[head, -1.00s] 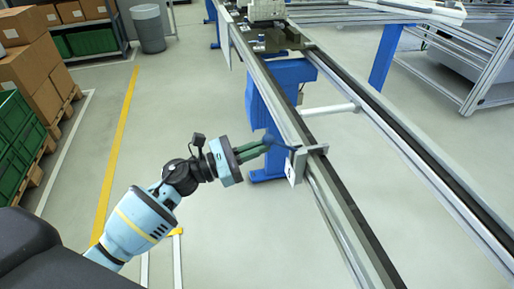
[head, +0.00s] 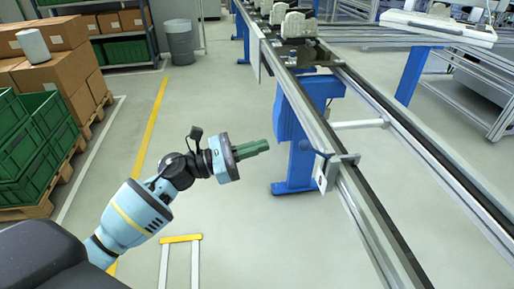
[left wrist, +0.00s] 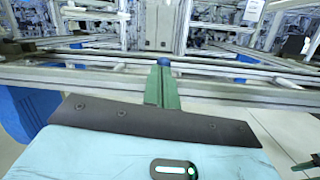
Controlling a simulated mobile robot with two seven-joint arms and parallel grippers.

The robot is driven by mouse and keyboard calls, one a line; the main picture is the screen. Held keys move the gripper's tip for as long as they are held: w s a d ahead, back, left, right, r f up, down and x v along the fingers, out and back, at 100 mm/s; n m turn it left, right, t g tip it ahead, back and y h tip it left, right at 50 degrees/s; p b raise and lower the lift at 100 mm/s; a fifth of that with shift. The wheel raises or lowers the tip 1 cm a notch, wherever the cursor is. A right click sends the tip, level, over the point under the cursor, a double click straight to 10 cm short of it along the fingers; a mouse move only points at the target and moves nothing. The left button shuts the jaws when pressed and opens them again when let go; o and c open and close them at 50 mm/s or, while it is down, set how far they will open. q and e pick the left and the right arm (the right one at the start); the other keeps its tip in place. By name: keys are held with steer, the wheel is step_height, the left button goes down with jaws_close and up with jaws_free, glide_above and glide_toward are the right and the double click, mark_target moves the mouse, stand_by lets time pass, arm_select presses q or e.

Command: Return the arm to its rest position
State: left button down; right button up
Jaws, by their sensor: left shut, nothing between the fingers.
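My left arm comes in from the lower left of the head view. Its left gripper (head: 262,146) has green fingers that are closed together with nothing between them. The fingers point right, toward the conveyor rail, and are apart from it in the head view. In the left wrist view the shut green fingers (left wrist: 162,88) point ahead toward the rails. My right gripper is not seen as a gripper in the head view.
The conveyor rail (head: 345,190) runs from the far middle to the lower right, with a small bracket (head: 326,172) on its near side. A blue support leg (head: 298,165) stands below. Green crates (head: 30,150) and cardboard boxes (head: 62,72) are at left. Floor between is clear.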

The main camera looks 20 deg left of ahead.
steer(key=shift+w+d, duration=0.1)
arm_select(q)
steer(key=s+f+n+t+y+p, duration=0.1)
steer(key=s+f+n+y, duration=0.4)
steer(key=n, duration=0.5)
steer(key=s+a+f+n+t+y+p, duration=0.1)
steer(key=s+f+n+t+y, duration=0.15)
steer(key=s+f+n, duration=0.5)
steer(key=s+f+n+t+y+p, duration=0.15)
steer(key=f+n+y, duration=0.4)
steer(key=n, duration=0.75)
steer(key=s+f+n+g, duration=0.2)
steer(key=s+f+n, duration=0.2)
steer(key=s, duration=0.3)
steer(key=s+d+f+n+g, duration=0.1)
steer(key=s+f+n+g, duration=0.2)
steer(key=s+f+n, duration=0.2)
steer(key=s+d+f+n+g+y+p, duration=0.1)
steer(key=s+f+n+g, duration=0.2)
steer(key=s+n, duration=0.4)
steer(key=s+f, duration=0.1)
steer(key=s, duration=0.3)
steer(key=shift+f, duration=0.15)
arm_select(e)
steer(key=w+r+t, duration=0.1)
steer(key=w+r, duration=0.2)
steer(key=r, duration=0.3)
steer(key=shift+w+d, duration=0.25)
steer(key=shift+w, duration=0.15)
